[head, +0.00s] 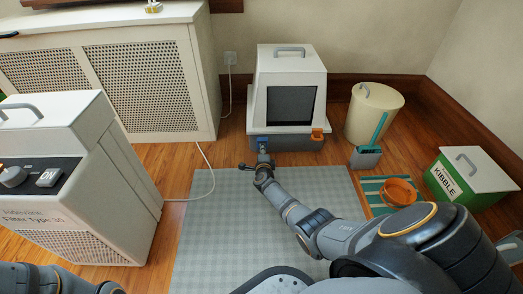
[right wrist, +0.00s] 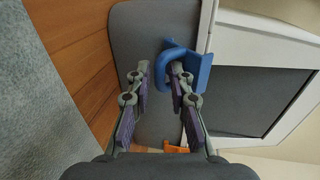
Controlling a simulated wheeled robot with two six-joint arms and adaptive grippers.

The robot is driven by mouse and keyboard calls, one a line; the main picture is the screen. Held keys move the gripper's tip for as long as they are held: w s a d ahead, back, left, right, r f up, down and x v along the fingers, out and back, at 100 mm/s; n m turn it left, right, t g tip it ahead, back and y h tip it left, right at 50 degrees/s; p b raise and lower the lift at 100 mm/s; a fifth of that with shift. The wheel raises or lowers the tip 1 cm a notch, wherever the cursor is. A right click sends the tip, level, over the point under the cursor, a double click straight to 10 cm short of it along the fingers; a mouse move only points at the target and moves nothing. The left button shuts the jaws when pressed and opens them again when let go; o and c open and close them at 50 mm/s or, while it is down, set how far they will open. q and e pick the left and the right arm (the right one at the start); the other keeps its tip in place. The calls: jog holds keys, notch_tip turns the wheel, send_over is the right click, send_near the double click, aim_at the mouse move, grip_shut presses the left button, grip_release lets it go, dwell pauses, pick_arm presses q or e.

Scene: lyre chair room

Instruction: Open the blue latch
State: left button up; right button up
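The blue latch (head: 262,141) is on the left front of the white and grey litter box (head: 289,92), where its lid meets the grey base. In the right wrist view the blue latch (right wrist: 201,68) shows as a hooked handle. My right gripper (head: 262,163) is directly in front of it. In the right wrist view my right gripper (right wrist: 161,68) is open; its right finger overlaps the latch and the hook's curved end lies between the fingertips. I cannot tell whether they touch. Part of my left arm shows at the lower left of the head view; its gripper is out of view.
An orange latch (head: 318,134) is on the box's right front. A cream bin (head: 374,112), a grey holder with a teal handle (head: 366,157), an orange bowl (head: 399,191) and a kibble box (head: 468,178) stand right. An air filter (head: 85,180) stands left. A grey mat (head: 215,225) lies in front.

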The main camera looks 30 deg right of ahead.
grip_shut()
jog(key=f+b, duration=0.1)
jog(key=b, duration=0.2)
jog(key=shift+f+t+b, duration=0.3)
jog(key=shift+f+t, duration=0.1)
jog(key=shift+d+h, duration=0.15)
jog(key=shift+h, duration=0.45)
jog(key=shift+d+r+t, duration=0.1)
jog(key=shift+r+t, duration=0.05)
jog(key=shift+t, duration=0.55)
grip_release()
